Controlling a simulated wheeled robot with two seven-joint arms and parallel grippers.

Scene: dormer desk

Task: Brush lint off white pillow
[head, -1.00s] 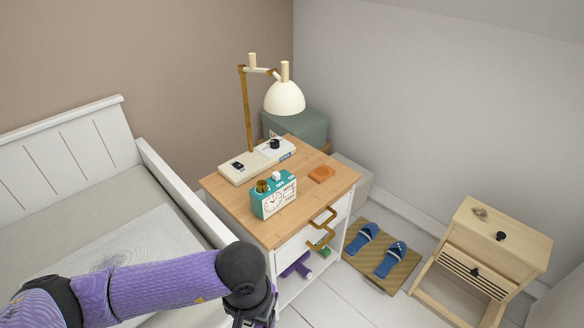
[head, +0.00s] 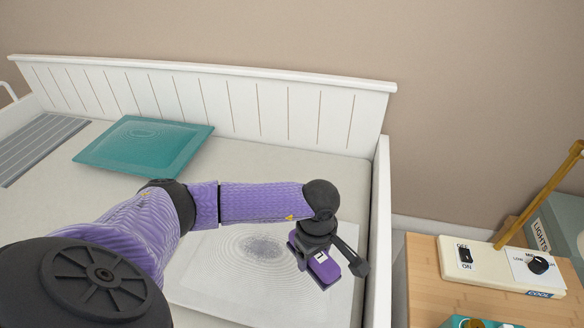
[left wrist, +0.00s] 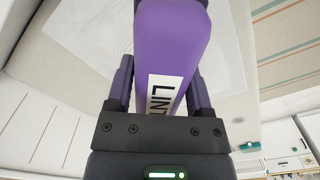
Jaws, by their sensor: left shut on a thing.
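The white pillow (head: 215,285) lies flat on the bed, with concentric rings and a grey patch (head: 262,247) near its middle. My left gripper (head: 310,262) is over the pillow's right part. It is shut on a purple lint brush (head: 325,269) with a white label. In the left wrist view the brush (left wrist: 172,40), labelled "LINT", sits between both fingers. Whether the brush touches the pillow cannot be told. My left arm hides the pillow's left part. My right gripper is not in view.
A teal pillow (head: 145,145) lies on the bed near the headboard (head: 230,100). The bed's raised side rail (head: 380,230) is just right of the white pillow.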

